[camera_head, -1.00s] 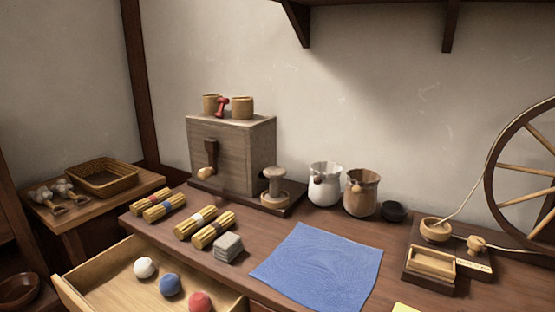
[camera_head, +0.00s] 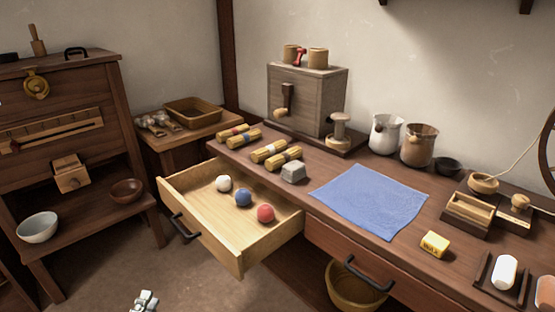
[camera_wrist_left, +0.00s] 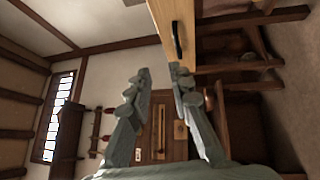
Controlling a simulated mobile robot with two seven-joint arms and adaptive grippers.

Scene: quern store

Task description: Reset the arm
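My left gripper (camera_head: 143,302) shows as a small grey piece at the bottom edge of the head view, over the floor and left of the open drawer. In the left wrist view its two grey fingers (camera_wrist_left: 159,74) stand apart with nothing between them. The open drawer (camera_head: 218,236) with its dark handle is near the fingers in that view, apart from them as far as I can tell. White, blue and red balls lie in the drawer. My right gripper is not in view.
The bench bears a blue cloth (camera_head: 370,197), a grey block (camera_head: 293,173), yellow bundles, jugs and a wooden mill (camera_head: 305,100). A dark cabinet (camera_head: 62,130) with bowls stands at the left. A basket (camera_head: 352,290) sits under the bench. Floor shows between cabinet and drawer.

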